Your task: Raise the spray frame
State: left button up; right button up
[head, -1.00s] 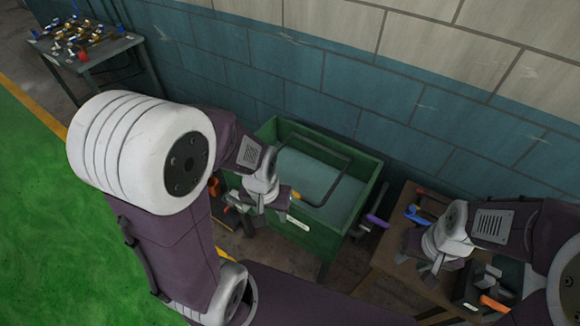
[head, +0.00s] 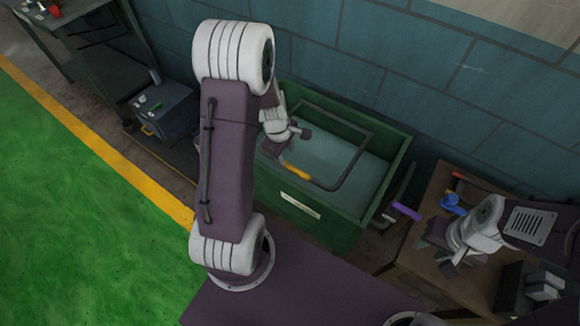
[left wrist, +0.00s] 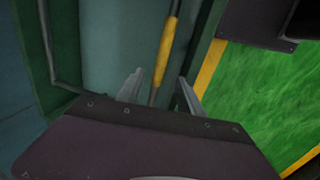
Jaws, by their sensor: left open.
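The spray frame (head: 362,158) is a dark bent tube loop with a yellow grip (head: 295,171) on its near-left side. It lies low across the top of a green tank (head: 330,222). My left gripper (head: 287,142) is open over the tank's left side, just behind the yellow grip. In the left wrist view, the open fingers (left wrist: 160,90) have the yellow grip (left wrist: 167,45) and its rod in line between them; whether the rod is inside the jaws I cannot tell. My right gripper (head: 436,250) is over the brown table, with its jaw state unclear.
A purple-handled crank (head: 405,211) sticks out at the tank's right end. The brown table (head: 410,262) at right holds a blue item (head: 453,204). A grey toolbox (head: 163,108) stands left of my arm. A block wall runs behind the tank.

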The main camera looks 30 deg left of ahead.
aim_at(288, 166)
pick_arm(q)
jog(key=f+b, duration=0.1)
jog(key=f, duration=0.2)
jog(key=w+f+b, duration=0.1)
jog(key=f+b, duration=0.2)
jog(key=f, duration=0.2)
jog(key=shift+w+d+f, duration=0.1)
jog(key=shift+w+f, duration=0.1)
jog(key=shift+f, duration=0.1)
grip_shut()
dwell(1.0)
